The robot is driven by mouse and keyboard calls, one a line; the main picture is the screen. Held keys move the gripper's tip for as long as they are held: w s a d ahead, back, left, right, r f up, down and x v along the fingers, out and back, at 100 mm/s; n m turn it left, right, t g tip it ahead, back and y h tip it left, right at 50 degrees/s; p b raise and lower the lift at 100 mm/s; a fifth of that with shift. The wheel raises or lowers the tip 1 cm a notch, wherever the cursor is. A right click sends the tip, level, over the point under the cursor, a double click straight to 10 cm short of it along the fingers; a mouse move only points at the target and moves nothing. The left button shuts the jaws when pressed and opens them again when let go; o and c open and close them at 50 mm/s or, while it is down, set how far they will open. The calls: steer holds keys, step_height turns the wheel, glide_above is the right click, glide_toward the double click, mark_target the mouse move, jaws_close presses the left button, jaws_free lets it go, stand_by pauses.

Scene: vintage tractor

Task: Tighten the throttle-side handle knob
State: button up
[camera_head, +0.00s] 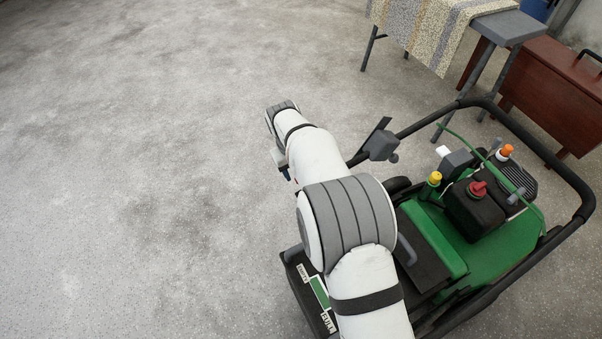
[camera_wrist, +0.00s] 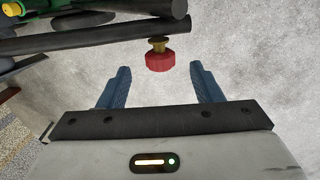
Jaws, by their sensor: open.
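In the wrist view a red knob (camera_wrist: 160,61) with a brass-coloured stem sits just below a black handle bar (camera_wrist: 105,38). My gripper (camera_wrist: 160,75) is open, its two blue fingers on either side of the knob's line and pointing toward the bar. The knob is near the fingertip level, between them, and the fingers appear apart from it. In the head view the green machine (camera_head: 490,245) with its black tubular handle (camera_head: 520,125) stands at the right. My arm hides part of it, and I cannot make out the red handle knob there.
A grey-topped table (camera_head: 508,27) with a patterned cloth (camera_head: 430,25) and a reddish-brown cabinet (camera_head: 555,90) stand behind the machine. A grey throttle housing (camera_head: 381,146) sits on the handle. The concrete floor (camera_head: 120,180) at left is clear.

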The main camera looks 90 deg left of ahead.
steer(key=shift+s+d+r, duration=0.1)
steer(key=shift+s+r, duration=0.1)
steer(key=shift+r, duration=1)
steer(key=w+g, duration=0.1)
steer(key=w+a+g+h, duration=0.1)
steer(key=w+g, duration=0.1)
steer(key=shift+a+f+h, duration=0.3)
steer(key=shift+a+f, duration=0.05)
steer(key=shift+a, duration=0.05)
steer(key=shift+g+h, duration=0.3)
steer(key=shift+g, duration=0.6)
steer(key=x, duration=0.7)
steer(key=shift+w+a+b, duration=0.25)
steer(key=shift+w+b, duration=0.05)
